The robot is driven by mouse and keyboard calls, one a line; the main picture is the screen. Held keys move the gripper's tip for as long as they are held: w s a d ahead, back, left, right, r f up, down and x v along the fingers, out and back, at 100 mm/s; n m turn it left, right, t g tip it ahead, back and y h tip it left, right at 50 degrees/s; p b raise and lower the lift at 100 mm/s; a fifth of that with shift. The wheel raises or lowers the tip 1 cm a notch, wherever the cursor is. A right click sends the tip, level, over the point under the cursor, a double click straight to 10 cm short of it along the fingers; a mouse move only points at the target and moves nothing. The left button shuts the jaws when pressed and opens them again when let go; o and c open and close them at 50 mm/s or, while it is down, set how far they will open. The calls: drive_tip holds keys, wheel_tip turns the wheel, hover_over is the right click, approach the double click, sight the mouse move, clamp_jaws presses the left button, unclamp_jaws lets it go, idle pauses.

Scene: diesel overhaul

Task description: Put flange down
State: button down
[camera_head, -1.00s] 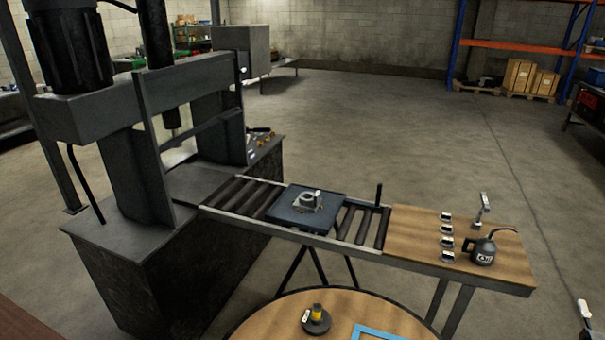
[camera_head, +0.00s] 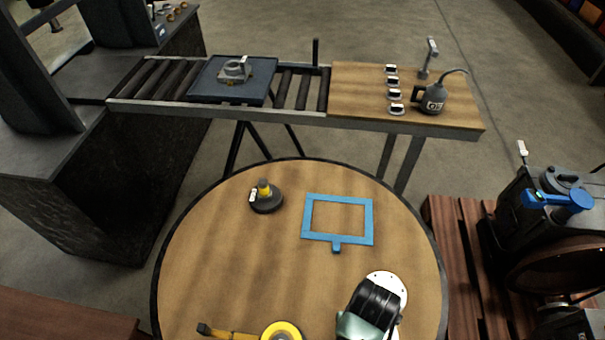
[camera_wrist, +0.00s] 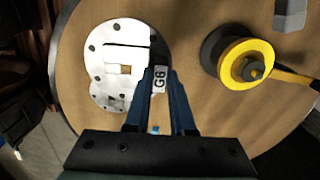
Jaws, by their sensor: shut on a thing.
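The flange (camera_head: 388,283) is a pale metal plate with rounded lobes and several holes. In the head view it shows at the front right of the round table (camera_head: 215,270), partly behind my arm. In the wrist view the flange (camera_wrist: 105,70) is left of and beyond my fingers. My gripper (camera_wrist: 160,78) is shut on a small piece marked "GB", which looks to be the flange's grip tab. My fingertips are hidden in the head view. I cannot tell whether the flange touches the tabletop.
A blue rectangular frame (camera_head: 308,222) lies on the table behind the flange. A black disc with a yellow knob (camera_head: 266,198) stands to its left. A yellow-and-black round tool (camera_head: 282,331) lies left of my arm. Bare wood lies between them. A roller conveyor (camera_head: 290,88) stands beyond.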

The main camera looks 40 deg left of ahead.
drive_tip(key=shift+w+d+f+m, duration=0.1)
drive_tip(key=shift+w+d+m, duration=0.25)
drive_tip(key=shift+m, duration=0.35)
wheel_tip(320, 180, down, 10)
drive_tip(key=shift+s+d+b, duration=0.1)
drive_tip(key=shift+b, duration=0.35)
drive_tip(key=shift+f, duration=0.2)
drive_tip(key=c, duration=0.8)
unclamp_jaws()
drive_tip(key=shift+s, duration=0.1)
drive_tip(key=shift+o, duration=0.2)
